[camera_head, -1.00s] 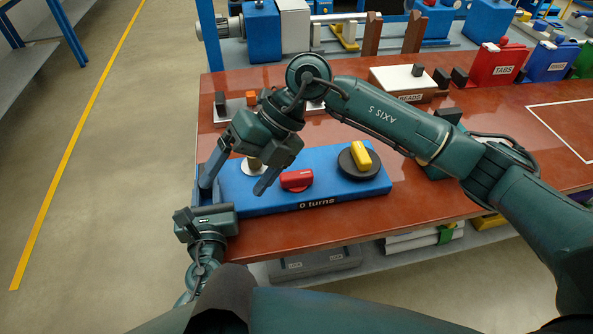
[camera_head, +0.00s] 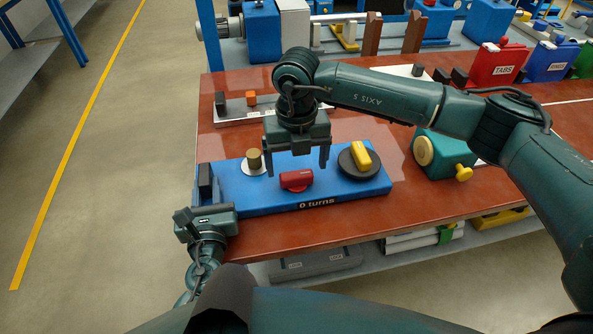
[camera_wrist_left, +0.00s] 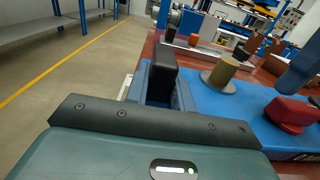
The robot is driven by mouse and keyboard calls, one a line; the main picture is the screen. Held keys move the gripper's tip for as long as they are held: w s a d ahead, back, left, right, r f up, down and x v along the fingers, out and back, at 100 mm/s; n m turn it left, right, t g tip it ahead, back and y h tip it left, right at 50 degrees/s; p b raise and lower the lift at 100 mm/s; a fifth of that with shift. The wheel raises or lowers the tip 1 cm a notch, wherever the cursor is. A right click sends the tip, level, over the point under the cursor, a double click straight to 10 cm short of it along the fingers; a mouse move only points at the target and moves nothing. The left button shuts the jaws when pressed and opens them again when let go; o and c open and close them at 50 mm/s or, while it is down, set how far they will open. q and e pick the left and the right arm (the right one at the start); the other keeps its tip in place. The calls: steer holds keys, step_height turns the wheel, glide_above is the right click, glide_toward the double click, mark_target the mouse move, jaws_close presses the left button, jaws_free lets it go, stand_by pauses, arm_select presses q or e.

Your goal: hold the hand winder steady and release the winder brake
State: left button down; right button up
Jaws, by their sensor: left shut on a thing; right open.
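The hand winder is a blue base (camera_head: 240,200) marked "0 turns" on the table. It carries a red brake knob (camera_head: 296,180), a brass-coloured post (camera_head: 254,160) on a pale disc, and a yellow crank handle (camera_head: 361,153) on a black disc. My left gripper (camera_head: 205,192) is shut on the black grip block (camera_head: 205,180) at the winder's left end; the block also shows in the left wrist view (camera_wrist_left: 162,75). My right gripper (camera_head: 296,162) is open and points down, its fingers either side of the red knob in the picture. Contact with the knob cannot be told.
A teal box (camera_head: 445,150) with a cream dial and yellow knob stands right of the winder. A grey strip with black and orange blocks (camera_head: 251,99) lies behind. Red TABS (camera_head: 500,65) and blue bins stand at the back right. Bare table (camera_head: 430,200) lies front right.

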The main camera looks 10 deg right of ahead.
mark_target(297, 174)
steer(key=shift+f, duration=1.8)
steer(key=shift+c, duration=0.5)
steer(key=c, duration=0.9)
